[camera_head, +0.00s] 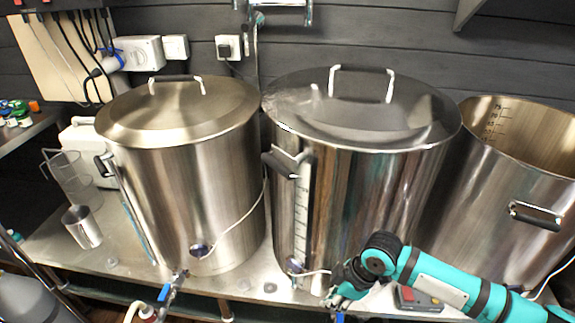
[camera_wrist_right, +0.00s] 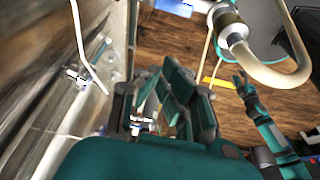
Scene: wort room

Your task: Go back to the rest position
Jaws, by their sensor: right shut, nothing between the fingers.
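My right gripper (camera_head: 345,282) is in front of the lower wall of the middle lidded steel kettle (camera_head: 385,185), near its tap. In the right wrist view, the right gripper's fingers (camera_wrist_right: 178,95) are shut with nothing between them. A small tap with a metal fitting (camera_wrist_right: 140,122) shows behind the fingers; I cannot tell whether they touch it. A teal and dark arm, seemingly my left, shows at the right of the wrist view, ending in what looks like the left gripper (camera_wrist_right: 243,85). Its jaw state is unclear. The left arm is not in the head view.
A lidded kettle (camera_head: 190,150) stands left and an open kettle (camera_head: 530,170) right on the steel bench (camera_head: 110,245). A red and grey device (camera_head: 418,299) lies beside my right arm. A metal cup (camera_head: 82,227) stands at left. A pale hose (camera_wrist_right: 275,75) curves near the wooden floor.

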